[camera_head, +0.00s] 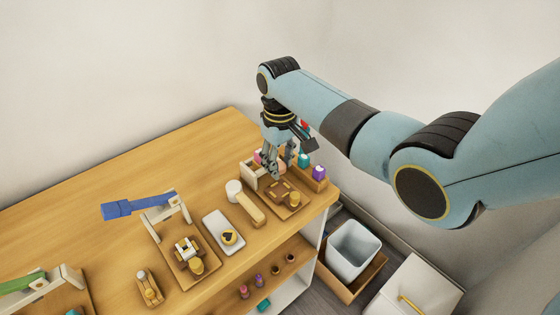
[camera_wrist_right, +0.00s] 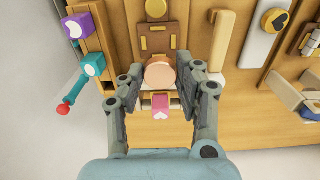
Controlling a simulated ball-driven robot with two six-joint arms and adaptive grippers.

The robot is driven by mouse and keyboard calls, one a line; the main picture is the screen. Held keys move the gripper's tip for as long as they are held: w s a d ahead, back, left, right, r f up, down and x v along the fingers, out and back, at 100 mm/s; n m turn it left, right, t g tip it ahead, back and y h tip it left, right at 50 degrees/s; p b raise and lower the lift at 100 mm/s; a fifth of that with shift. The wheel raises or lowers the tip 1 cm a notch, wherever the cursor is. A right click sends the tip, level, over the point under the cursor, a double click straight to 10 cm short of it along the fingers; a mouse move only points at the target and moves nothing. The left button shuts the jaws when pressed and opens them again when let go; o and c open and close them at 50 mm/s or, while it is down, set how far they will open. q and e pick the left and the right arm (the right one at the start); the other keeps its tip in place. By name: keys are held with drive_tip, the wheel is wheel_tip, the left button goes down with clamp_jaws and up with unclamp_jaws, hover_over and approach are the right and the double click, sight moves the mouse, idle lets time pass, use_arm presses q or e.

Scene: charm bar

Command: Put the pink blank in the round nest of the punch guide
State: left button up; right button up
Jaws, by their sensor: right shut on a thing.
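My right gripper (camera_head: 277,172) is at the far right end of the table, above the wooden punch guide (camera_wrist_right: 122,42). In the right wrist view its fingers (camera_wrist_right: 163,72) are closed on the round, peach-pink blank (camera_wrist_right: 160,73). The blank overlaps the near edge of the guide's brown plate (camera_head: 280,191), so I cannot tell how high above the guide it is. The round nest cannot be made out clearly, and the gripper hides part of the guide in the head view. My left gripper is not in view.
A pink heart block (camera_wrist_right: 161,106), a teal block (camera_head: 303,159) and a purple block (camera_head: 319,172) are close by. A pale mallet (camera_head: 247,203), a white tray (camera_head: 217,223) and a blue-levered press (camera_head: 140,205) stand left. A bin (camera_head: 353,247) is below the table's right edge.

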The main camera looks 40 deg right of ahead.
sight(280, 191)
drive_tip(key=shift+d+f, duration=0.15)
drive_tip(key=shift+f, duration=0.05)
drive_tip(key=shift+f+b, duration=0.45)
drive_tip(key=shift+f, duration=0.45)
drive_tip(key=shift+f+b, duration=1.1)
drive_tip(key=shift+f, duration=0.35)
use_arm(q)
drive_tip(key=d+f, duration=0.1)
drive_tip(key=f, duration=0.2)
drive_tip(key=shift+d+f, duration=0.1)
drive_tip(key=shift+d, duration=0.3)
use_arm(e)
drive_tip(key=shift+f, duration=0.1)
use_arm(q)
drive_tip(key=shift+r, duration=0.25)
use_arm(e)
drive_tip(key=shift+f, duration=0.45)
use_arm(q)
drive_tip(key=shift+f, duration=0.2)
use_arm(e)
drive_tip(key=shift+f, duration=0.85)
